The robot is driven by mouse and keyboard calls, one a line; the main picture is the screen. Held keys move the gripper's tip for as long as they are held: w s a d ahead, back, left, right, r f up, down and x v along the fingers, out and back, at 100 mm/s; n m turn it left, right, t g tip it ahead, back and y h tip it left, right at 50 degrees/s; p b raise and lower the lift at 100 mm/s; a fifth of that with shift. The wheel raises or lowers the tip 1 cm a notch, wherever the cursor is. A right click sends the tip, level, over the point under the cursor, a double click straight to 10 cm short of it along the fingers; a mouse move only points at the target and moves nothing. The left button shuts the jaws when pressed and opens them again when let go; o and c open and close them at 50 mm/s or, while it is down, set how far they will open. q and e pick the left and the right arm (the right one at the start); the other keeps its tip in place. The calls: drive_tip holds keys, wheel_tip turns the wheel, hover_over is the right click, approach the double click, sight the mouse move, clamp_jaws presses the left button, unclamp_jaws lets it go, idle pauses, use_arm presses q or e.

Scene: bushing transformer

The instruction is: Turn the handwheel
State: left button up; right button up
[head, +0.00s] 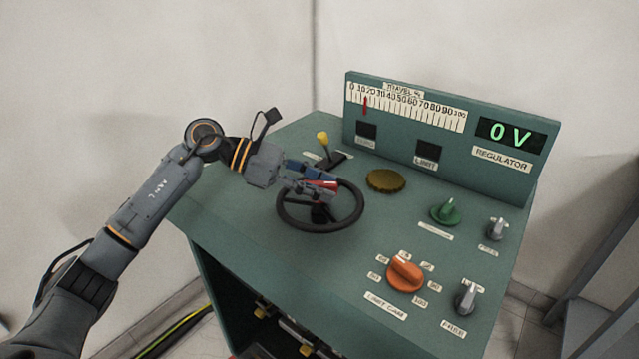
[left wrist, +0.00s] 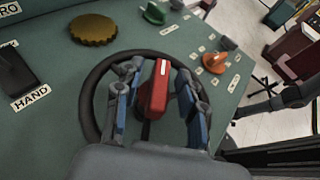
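The black handwheel (head: 318,229) lies on the sloping green top of the regulator desk. It also shows in the left wrist view (left wrist: 88,108). A red handle (left wrist: 155,88) stands up at the wheel. My left gripper (head: 322,185) is over the wheel, with its blue-padded fingers on either side of the red handle. In the left wrist view the fingers (left wrist: 158,100) are apart, with a clear gap to the right of the handle. The left finger is close to the handle; I cannot tell if it touches. My right gripper does not show.
A yellow-tipped lever (head: 323,140) and a brass cap (head: 386,181) are behind the wheel. A green knob (head: 446,211) and an orange knob (head: 405,275) are to the right. The red pointer (head: 366,105) sits low on the scale. The display (head: 510,134) reads 0 V.

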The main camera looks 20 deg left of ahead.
use_arm(q)
drive_tip(key=v, duration=1.2)
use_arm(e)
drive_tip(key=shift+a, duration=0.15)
